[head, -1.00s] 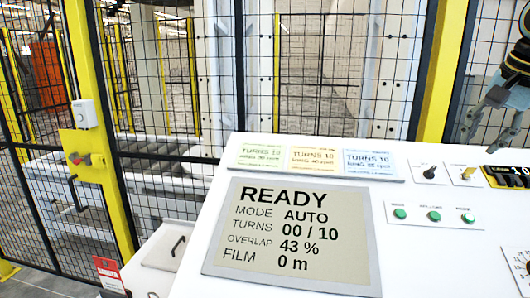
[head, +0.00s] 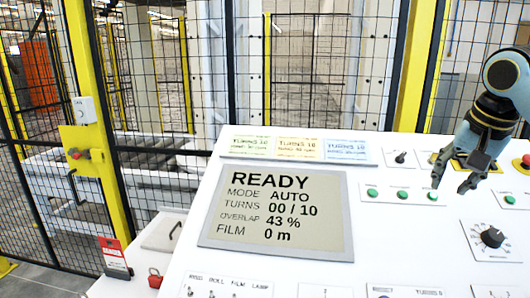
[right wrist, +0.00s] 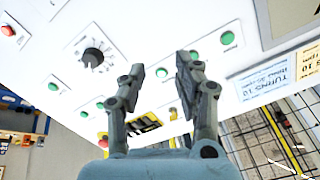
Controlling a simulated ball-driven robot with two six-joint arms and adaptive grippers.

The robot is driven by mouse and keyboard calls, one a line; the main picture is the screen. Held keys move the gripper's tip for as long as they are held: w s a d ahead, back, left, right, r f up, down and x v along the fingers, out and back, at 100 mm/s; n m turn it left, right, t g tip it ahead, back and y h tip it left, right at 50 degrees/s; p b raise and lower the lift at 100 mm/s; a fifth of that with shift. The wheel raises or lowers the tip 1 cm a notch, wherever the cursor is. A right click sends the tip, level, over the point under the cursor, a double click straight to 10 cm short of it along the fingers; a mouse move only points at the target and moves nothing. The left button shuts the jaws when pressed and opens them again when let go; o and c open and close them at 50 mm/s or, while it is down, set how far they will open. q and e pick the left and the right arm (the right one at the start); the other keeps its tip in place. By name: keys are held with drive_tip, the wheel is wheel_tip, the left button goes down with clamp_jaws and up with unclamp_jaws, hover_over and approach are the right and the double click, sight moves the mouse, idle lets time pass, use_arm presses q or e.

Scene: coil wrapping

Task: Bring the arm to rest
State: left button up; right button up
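My right gripper (head: 452,183) is above the right part of the white control panel (head: 400,240), near a row of green buttons (head: 402,195). In the right wrist view the two fingers of the gripper (right wrist: 168,72) are spread apart, with nothing between them. The panel face lies beyond the fingertips; I cannot tell the exact gap. The panel screen (head: 276,214) reads READY, MODE AUTO, TURNS 00 / 10, OVERLAP 43 %, FILM 0 m. My left gripper is not in view.
A black rotary knob (head: 492,237) and a red button (head: 523,163) sit on the panel's right side. Three cards (head: 302,149) lie along its top. Behind stands a black mesh fence with yellow posts (head: 97,130).

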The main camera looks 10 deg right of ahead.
drive_tip(key=s+a+f+n, duration=0.6)
drive_tip(key=s+a+f, duration=0.5)
drive_tip(key=s+f, duration=0.2)
drive_tip(key=s+a+f+n, duration=0.1)
drive_tip(key=s+a+n, duration=0.1)
drive_tip(key=s, duration=0.5)
drive_tip(key=s+a+f+n, duration=0.1)
drive_tip(key=s+a+n, duration=0.15)
drive_tip(key=s, duration=0.45)
wheel_tip(320, 180, down, 41)
drive_tip(key=s+d+g+b, duration=0.2)
drive_tip(key=d+b, duration=0.1)
drive_tip(key=b, duration=1.1)
use_arm(q)
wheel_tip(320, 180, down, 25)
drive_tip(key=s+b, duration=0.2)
drive_tip(key=b, duration=0.8)
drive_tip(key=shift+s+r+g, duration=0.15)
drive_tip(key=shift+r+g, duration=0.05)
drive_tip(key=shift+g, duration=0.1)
use_arm(e)
drive_tip(key=s+f, duration=0.9)
drive_tip(key=f, duration=0.3)
drive_tip(key=s+f+g, duration=0.1)
drive_tip(key=s+f, duration=0.8)
drive_tip(key=f, duration=0.4)
drive_tip(key=shift+d+f, duration=0.3)
drive_tip(key=shift+d, duration=0.05)
drive_tip(key=shift+s+m, duration=0.15)
drive_tip(key=shift+m, duration=0.1)
